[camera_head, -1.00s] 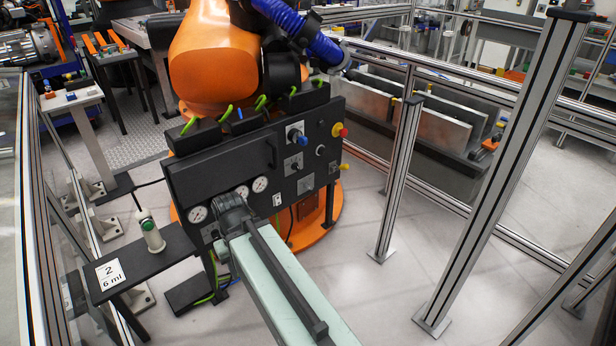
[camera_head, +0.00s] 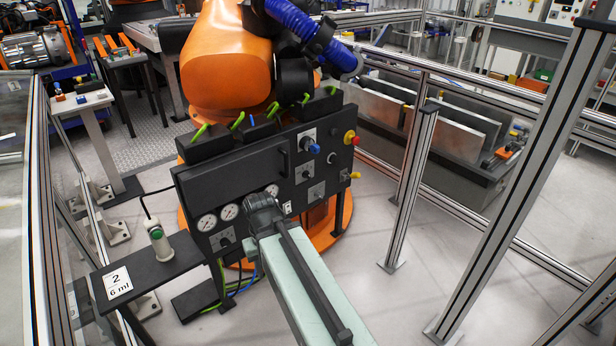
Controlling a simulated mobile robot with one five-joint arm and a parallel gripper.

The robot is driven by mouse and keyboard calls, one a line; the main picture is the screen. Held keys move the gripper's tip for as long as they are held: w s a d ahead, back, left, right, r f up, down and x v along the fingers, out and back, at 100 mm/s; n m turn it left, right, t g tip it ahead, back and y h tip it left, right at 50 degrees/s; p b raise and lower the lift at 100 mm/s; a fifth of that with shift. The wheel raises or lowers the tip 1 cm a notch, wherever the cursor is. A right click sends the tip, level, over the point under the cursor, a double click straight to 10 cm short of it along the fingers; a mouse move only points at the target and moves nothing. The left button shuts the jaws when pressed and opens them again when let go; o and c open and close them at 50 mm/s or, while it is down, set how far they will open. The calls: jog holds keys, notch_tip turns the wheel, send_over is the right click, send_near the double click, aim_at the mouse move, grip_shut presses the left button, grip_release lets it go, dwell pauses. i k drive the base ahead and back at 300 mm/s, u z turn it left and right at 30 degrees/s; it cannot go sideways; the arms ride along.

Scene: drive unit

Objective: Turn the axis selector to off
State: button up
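A black control panel (camera_head: 236,172) stands in front of the orange robot. It carries a blue knob (camera_head: 313,148) on a light square plate, a small dark round knob (camera_head: 332,158), a red button on yellow (camera_head: 350,137) and a yellow handle (camera_head: 354,175). No label is legible, so I cannot tell for sure which control is the axis selector. My gripper (camera_head: 262,208) is at the far end of my pale green arm, in front of the panel's lower middle by the gauges, below and left of the blue knob. Its fingers are hidden or too small to read.
Several gauges (camera_head: 229,212) line the panel's lower edge. Metal fence posts (camera_head: 409,190) stand at right. Clear floor lies between panel and fence.

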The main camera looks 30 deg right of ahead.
aim_at(305, 175)
jog(key=i, duration=0.9)
